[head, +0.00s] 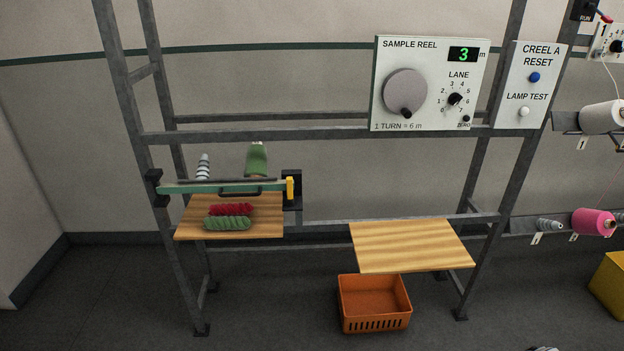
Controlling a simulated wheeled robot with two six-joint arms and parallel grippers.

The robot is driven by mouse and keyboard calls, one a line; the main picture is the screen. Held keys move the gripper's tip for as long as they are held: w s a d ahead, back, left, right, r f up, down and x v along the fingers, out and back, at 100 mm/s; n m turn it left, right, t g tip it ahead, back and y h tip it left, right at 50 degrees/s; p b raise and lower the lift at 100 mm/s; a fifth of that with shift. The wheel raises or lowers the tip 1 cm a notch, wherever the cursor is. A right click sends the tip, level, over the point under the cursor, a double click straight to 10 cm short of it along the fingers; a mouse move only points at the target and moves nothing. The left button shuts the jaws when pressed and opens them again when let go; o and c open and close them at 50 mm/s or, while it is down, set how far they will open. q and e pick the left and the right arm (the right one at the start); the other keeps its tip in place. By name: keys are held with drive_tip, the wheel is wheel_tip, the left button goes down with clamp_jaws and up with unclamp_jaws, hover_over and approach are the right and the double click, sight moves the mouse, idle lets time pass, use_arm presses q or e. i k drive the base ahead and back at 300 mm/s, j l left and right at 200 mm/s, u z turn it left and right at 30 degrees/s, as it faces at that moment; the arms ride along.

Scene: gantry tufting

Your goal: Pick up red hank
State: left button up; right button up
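The red hank (231,210) lies on the left wooden shelf (266,230), a short twisted bundle set lengthwise across the picture. A green hank (227,223) lies right in front of it, close against it or touching. No gripper can be made out in the head view. A small pale and dark sliver shows at the bottom edge, right of the middle, too little to identify.
A green bar (222,187) with a black handle and yellow end piece (290,188) spans just above and behind the hanks. A green cone (257,161) stands behind it. The right wooden shelf (411,246) is bare, above an orange basket (374,304).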

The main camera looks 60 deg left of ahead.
sight(235, 209)
drive_tip(key=u, duration=2.5)
drive_tip(key=i+j+u, duration=0.15)
drive_tip(key=i, duration=0.25)
drive_tip(key=i+j+u, duration=0.15)
drive_tip(key=i, duration=0.2)
drive_tip(key=i+j+u, duration=0.2)
drive_tip(key=u, duration=0.2)
drive_tip(key=i+u, duration=0.8)
drive_tip(key=i+j+u, duration=0.2)
drive_tip(key=i, duration=0.55)
drive_tip(key=i+j+u, duration=0.15)
drive_tip(key=i, duration=0.6)
drive_tip(key=i+z, duration=0.4)
drive_tip(key=i+j+z, duration=0.15)
drive_tip(key=i+z, duration=0.2)
drive_tip(key=i, duration=0.3)
drive_tip(key=i+z, duration=0.15)
drive_tip(key=z, duration=0.3)
drive_tip(key=i+z, duration=0.15)
drive_tip(key=z, duration=0.35)
drive_tip(key=i+j+z, duration=0.15)
drive_tip(key=z, duration=0.3)
